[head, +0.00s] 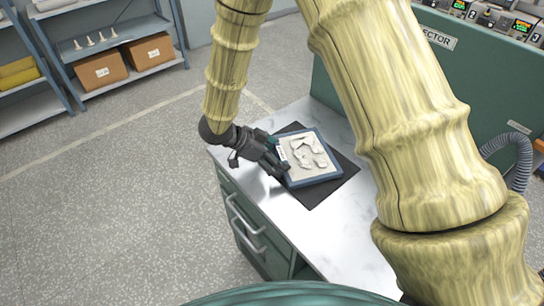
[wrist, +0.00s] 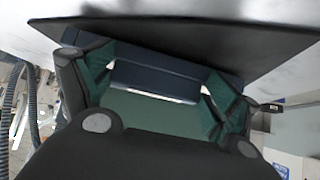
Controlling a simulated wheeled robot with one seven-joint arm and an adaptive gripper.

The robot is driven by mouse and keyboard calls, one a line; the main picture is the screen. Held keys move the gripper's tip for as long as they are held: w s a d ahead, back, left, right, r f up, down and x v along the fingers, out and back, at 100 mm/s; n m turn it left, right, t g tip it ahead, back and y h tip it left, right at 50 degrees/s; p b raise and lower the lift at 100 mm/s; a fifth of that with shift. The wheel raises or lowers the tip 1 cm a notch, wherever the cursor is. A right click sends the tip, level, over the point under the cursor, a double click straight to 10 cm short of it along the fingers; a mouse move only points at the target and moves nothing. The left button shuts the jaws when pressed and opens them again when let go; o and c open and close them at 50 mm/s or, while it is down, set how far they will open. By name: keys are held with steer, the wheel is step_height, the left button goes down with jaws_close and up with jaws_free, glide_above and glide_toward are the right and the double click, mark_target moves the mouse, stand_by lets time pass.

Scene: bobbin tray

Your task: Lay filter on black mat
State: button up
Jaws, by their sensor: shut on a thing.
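My gripper (head: 281,160) is shut on the filter's left edge. In the wrist view, the gripper (wrist: 155,90) has its green-padded fingers on either side of the dark blue frame (wrist: 160,72), with the black mat (wrist: 200,37) just beyond it. I cannot tell whether the filter's whole underside touches the mat.
The white table top (head: 335,230) is clear in front of the mat, above a green drawer cabinet (head: 250,225). A green machine (head: 440,75) with a control panel and a grey hose (head: 518,155) stands at the right. Shelves with cardboard boxes (head: 101,70) stand at the back left.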

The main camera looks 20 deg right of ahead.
steer(key=shift+f, duration=0.25)
steer(key=shift+f, duration=0.1)
steer(key=o, duration=0.9)
steer(key=b+v, duration=0.2)
steer(key=v, duration=1)
steer(key=shift+b, duration=0.3)
